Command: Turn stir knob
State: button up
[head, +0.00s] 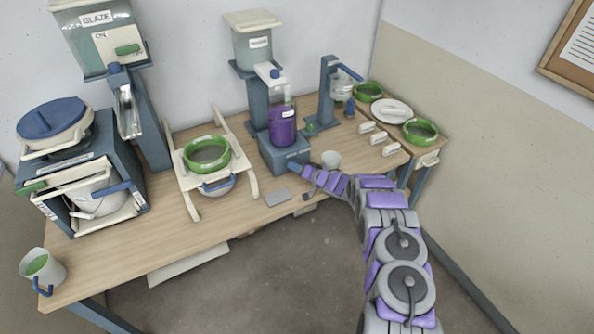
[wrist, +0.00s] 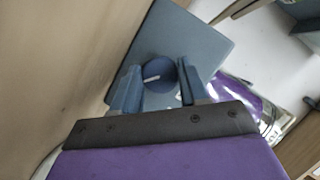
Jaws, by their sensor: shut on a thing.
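The stirring machine has a blue-grey base (head: 275,153) with a jar of purple glaze (head: 282,126) on it. In the wrist view, the round dark blue stir knob (wrist: 158,76) sits on the face of the base (wrist: 185,45). A short white mark shows on the knob. My gripper (wrist: 158,86) has one finger on each side of the knob and is shut on it. In the head view, my gripper (head: 305,169) reaches the right front of the base from the lower right. The knob cannot be made out there.
A white cup (head: 331,160) stands close to my gripper on the wooden table (head: 235,220). A grey plate (head: 277,197) lies in front of the base. A stand with a green-rimmed sieve (head: 207,155) is to the left. Open floor lies in front.

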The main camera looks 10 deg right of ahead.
jog(key=shift+d, duration=0.2)
jog(key=o, duration=1)
jog(key=shift+w, duration=0.15)
jog(key=shift+o, duration=0.2)
jog(key=p+v, duration=0.2)
jog(key=v, duration=1.5)
jog(key=shift+d, duration=0.15)
